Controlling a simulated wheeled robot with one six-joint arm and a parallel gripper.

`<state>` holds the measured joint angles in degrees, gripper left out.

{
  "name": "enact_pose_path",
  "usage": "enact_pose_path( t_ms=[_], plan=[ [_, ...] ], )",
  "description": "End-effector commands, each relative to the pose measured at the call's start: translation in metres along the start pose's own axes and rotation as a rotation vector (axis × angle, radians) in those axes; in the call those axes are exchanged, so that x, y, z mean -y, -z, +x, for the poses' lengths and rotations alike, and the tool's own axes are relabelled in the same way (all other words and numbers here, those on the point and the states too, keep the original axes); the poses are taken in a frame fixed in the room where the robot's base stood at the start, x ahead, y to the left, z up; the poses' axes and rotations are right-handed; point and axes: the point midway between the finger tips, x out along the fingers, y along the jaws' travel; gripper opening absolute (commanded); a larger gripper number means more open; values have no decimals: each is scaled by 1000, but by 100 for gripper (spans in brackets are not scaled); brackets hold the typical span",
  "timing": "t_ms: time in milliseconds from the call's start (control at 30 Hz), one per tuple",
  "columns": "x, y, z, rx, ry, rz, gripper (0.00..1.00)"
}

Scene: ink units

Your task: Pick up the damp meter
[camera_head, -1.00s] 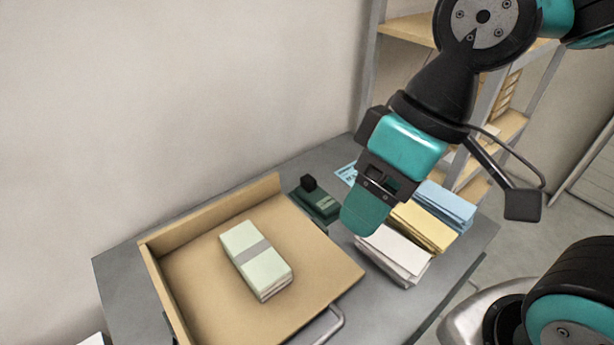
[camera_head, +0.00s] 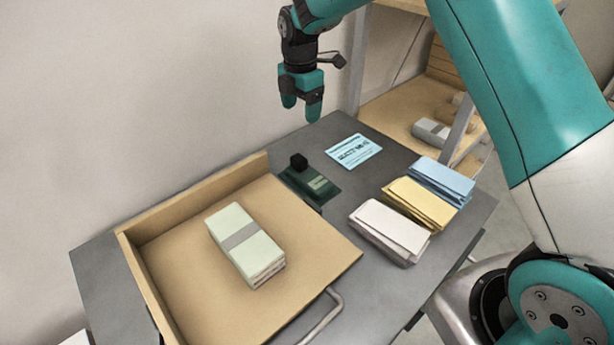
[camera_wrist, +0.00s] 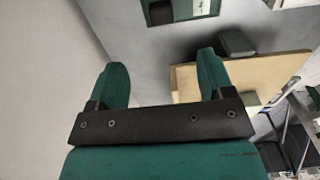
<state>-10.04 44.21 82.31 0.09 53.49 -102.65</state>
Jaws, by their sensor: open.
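A dark green device (camera_head: 318,183) with a black block at its back left lies on the grey desk, just right of the wooden drawer's far corner. It is the only thing here that looks like a damp meter. My gripper (camera_head: 301,106) is open and empty, with its fingers pointing down. In the head view it appears above and behind the device, clear of it. In the wrist view my open gripper (camera_wrist: 162,82) has nothing between its fingers. Dark green shapes show beyond them there, but I cannot tell which is the device.
The open wooden drawer (camera_head: 310,268) holds a banded pale green bundle (camera_head: 243,243). White (camera_head: 388,230), yellow (camera_head: 420,202) and blue (camera_head: 442,180) paper stacks lie on the desk's right. A blue printed card (camera_head: 354,150) lies behind the device. Shelves stand behind right.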

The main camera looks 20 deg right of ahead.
Motion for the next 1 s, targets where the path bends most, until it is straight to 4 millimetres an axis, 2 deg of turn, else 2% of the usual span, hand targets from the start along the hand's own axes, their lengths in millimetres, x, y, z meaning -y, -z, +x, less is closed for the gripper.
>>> enact_pose_path(
  t_ms=[300,400,667,867,1000],
  plan=[
    [2,2,70,-2,6,1,74],
    [1,2,88,-2,4,1,74],
    [1,3,109,-1,1,1,74],
    [1,12,137,-2,3,0,74],
    [0,11,153,-1,0,1,74]
  ],
)
